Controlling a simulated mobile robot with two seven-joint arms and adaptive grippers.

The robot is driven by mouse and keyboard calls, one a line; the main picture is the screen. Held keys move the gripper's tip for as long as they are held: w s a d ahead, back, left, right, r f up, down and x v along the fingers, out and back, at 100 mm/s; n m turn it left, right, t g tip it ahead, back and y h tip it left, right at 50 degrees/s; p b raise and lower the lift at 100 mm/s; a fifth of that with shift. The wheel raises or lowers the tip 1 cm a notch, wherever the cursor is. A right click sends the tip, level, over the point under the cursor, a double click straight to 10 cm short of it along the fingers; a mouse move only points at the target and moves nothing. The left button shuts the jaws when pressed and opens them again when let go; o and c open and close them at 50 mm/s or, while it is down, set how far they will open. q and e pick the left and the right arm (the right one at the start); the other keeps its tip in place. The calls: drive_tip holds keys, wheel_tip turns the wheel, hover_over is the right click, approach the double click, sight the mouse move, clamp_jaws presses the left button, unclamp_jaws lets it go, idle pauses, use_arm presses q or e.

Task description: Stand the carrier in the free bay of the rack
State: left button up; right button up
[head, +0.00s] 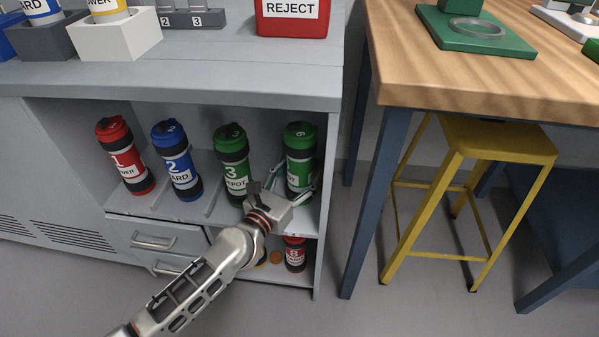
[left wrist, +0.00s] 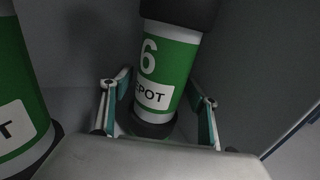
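A green carrier with black bands (head: 299,160) stands upright at the right end of the rack shelf (head: 215,211). It fills the left wrist view (left wrist: 165,75), where it reads 6 and DEPOT. My left gripper (head: 291,184) is low at this carrier, with one finger on each side of it. In the left wrist view, the fingers (left wrist: 162,100) are spread, with small gaps beside the carrier. Red carrier 1 (head: 125,157), blue carrier 2 (head: 177,161) and green carrier 3 (head: 231,163) stand to its left. My right gripper is out of view.
The cabinet's right side wall (head: 328,190) is close beside carrier 6. A small red carrier 8 (head: 294,254) stands on the lower shelf. A red REJECT bin (head: 292,20) is on top. A wooden table (head: 480,85) and yellow stool (head: 495,145) stand to the right.

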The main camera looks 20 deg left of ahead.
use_arm(q)
drive_tip(key=shift+r, duration=0.2)
drive_tip(key=shift+s, duration=0.25)
drive_tip(key=s, duration=0.7)
drive_tip(key=s+a, duration=0.1)
drive_tip(key=s, duration=0.2)
drive_tip(key=shift+s+a+f, duration=0.1)
drive_tip(key=shift+s+f, duration=0.05)
drive_tip(key=shift+f, duration=0.05)
drive_tip(key=shift+s, duration=0.35)
drive_tip(key=shift+s+a+r, duration=0.1)
drive_tip(key=shift+s+r, duration=0.05)
drive_tip(key=shift+s, duration=0.1)
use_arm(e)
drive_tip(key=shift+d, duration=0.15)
